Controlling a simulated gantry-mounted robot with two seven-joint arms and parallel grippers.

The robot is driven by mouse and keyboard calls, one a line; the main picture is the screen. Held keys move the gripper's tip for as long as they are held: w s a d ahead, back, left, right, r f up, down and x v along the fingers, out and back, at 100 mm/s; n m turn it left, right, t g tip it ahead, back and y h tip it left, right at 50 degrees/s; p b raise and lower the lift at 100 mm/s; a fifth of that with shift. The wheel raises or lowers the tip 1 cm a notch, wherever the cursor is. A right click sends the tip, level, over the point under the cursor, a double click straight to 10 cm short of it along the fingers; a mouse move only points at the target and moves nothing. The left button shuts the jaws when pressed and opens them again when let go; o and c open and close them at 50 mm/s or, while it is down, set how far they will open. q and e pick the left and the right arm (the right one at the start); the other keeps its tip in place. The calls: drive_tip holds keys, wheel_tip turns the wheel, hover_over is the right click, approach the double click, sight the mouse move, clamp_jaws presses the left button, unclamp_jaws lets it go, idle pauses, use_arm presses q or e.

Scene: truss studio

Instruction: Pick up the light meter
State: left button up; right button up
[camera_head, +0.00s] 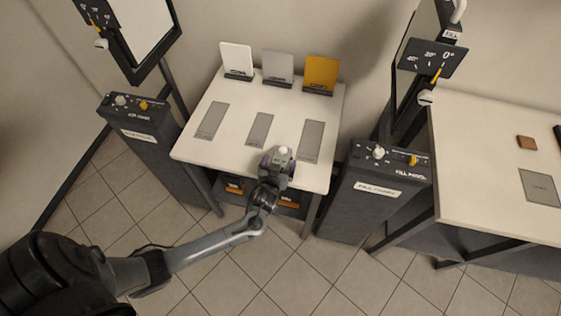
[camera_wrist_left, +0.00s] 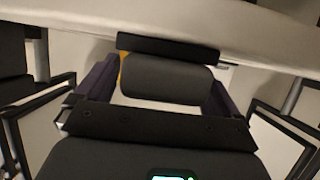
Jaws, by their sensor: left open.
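My left gripper (camera_head: 277,164) is open at the front edge of the white middle table (camera_head: 229,155), right of the table's centre. A small white rounded knob (camera_head: 283,152) shows at the gripper's tip; it may be the dome of the light meter, but the gripper hides most of what is under it. In the left wrist view, a dark grey rounded block (camera_wrist_left: 165,80) with a black bar along its top shows between the spread purple fingers. I cannot tell for sure that it is the light meter, or whether the fingers touch it. My right gripper is not in view.
White, grey and amber cards (camera_head: 321,73) stand along the table's back, with several flat grey mats in front. Dark control pedestals stand left (camera_head: 143,132) and right (camera_head: 374,183), close to the table. A side table (camera_head: 483,160) stands at the right.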

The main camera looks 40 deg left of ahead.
use_arm(q)
drive_tip(key=shift+f, duration=0.1)
drive_tip(key=c, duration=1.1)
drive_tip(key=shift+w, duration=0.1)
drive_tip(key=shift+c, duration=0.2)
